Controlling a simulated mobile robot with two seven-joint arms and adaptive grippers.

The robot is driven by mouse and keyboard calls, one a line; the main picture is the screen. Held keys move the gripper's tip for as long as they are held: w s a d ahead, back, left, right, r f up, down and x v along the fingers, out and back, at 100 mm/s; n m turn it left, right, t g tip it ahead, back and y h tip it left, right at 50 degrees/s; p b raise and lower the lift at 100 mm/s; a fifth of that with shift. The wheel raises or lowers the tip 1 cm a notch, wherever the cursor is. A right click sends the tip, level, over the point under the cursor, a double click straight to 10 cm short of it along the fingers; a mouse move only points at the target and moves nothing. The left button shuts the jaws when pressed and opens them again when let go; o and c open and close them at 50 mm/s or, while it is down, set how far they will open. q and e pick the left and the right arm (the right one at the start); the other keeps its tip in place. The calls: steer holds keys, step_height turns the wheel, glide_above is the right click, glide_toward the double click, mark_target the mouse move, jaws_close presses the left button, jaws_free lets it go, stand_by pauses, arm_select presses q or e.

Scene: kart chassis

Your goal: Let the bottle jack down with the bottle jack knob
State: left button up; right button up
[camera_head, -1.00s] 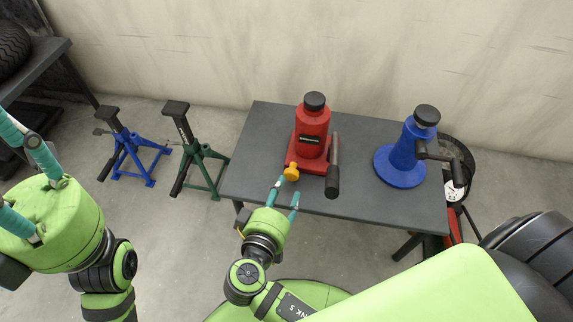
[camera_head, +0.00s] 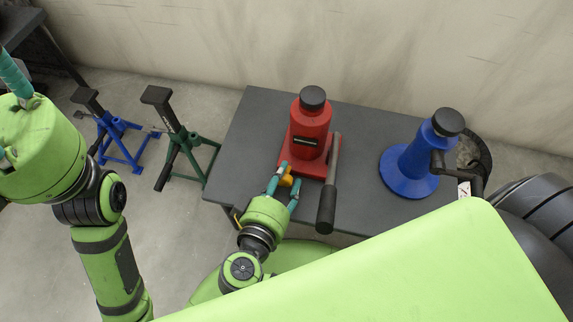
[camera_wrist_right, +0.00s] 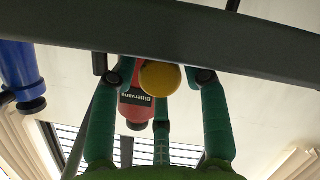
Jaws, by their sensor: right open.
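The red bottle jack (camera_head: 311,128) stands upright on the grey table, with a black top and a black-gripped lever (camera_head: 328,190) on its right side. Its yellow-orange knob (camera_head: 287,181) is low on its near left side. My right gripper (camera_head: 290,173) is open around the knob, one finger on each side. The wrist view shows the round knob (camera_wrist_right: 160,78) between the spread green fingers, with gaps on both sides, the jack (camera_wrist_right: 137,104) upside down behind. My left gripper (camera_head: 8,115) is at the left edge, away from the table; its fingertips are cut off.
The dark grey table (camera_head: 245,150) also bears a blue jack (camera_head: 415,160) with a side handle at the right. A green stand (camera_head: 178,140) and a blue stand (camera_head: 115,135) are on the floor to the left. The table's left part is clear.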

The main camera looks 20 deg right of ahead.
steer(key=shift+w, duration=0.1)
steer(key=c, duration=0.9)
steer(key=m, duration=0.1)
steer(key=m+y, duration=0.1)
steer(key=m, duration=0.1)
steer(key=shift+d+f+t+y, duration=0.1)
steer(key=shift+f+t+y, duration=0.05)
steer(key=shift+t+y, duration=0.2)
steer(key=shift+m+t+y+b, duration=0.25)
steer(key=shift+m+b, duration=0.05)
steer(key=shift+m, duration=0.3)
steer(key=o, duration=0.9)
